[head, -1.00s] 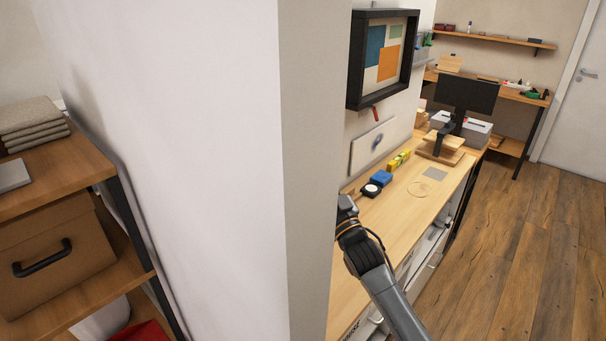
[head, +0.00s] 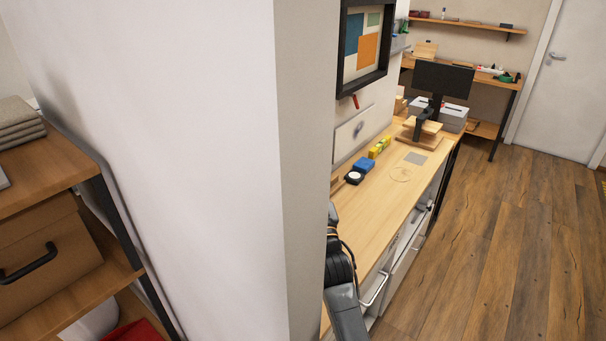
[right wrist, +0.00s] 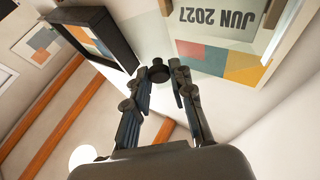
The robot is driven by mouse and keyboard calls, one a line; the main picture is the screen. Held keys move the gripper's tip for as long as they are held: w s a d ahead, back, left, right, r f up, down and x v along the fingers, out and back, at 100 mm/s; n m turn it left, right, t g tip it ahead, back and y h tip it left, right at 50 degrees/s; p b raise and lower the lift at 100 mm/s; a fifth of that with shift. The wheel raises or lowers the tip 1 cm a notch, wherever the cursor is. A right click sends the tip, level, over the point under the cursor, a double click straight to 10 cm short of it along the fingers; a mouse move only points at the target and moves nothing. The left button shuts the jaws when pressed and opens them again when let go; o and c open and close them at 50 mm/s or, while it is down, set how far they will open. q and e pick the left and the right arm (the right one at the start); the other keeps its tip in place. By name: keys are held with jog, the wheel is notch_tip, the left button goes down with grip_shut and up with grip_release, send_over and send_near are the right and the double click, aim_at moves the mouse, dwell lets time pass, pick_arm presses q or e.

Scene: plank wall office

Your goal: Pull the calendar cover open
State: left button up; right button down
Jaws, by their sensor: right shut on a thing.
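The calendar (right wrist: 208,22), with an upside-down "JUN 2027" heading and a band of coloured blocks, is at the upper right of the right wrist view. My right gripper (right wrist: 168,71) is shut at the near left edge of the calendar cover. In the head view a white wall corner hides the calendar and the right gripper; only part of my right arm shows. My left gripper is not in view.
The wall corner (head: 300,170) stands close in front. Beyond it a wooden counter (head: 385,215) holds a blue item (head: 362,165), a yellow item (head: 378,148) and a monitor (head: 442,80). A black picture frame (head: 345,55) hangs above. A shelf (head: 60,170) is at left. Floor at right is clear.

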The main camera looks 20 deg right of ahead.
jog(key=c, duration=1.1)
grip_release()
jog(key=shift+c, duration=0.2)
jog(key=v, duration=1.2)
jog(key=shift+c, duration=0.3)
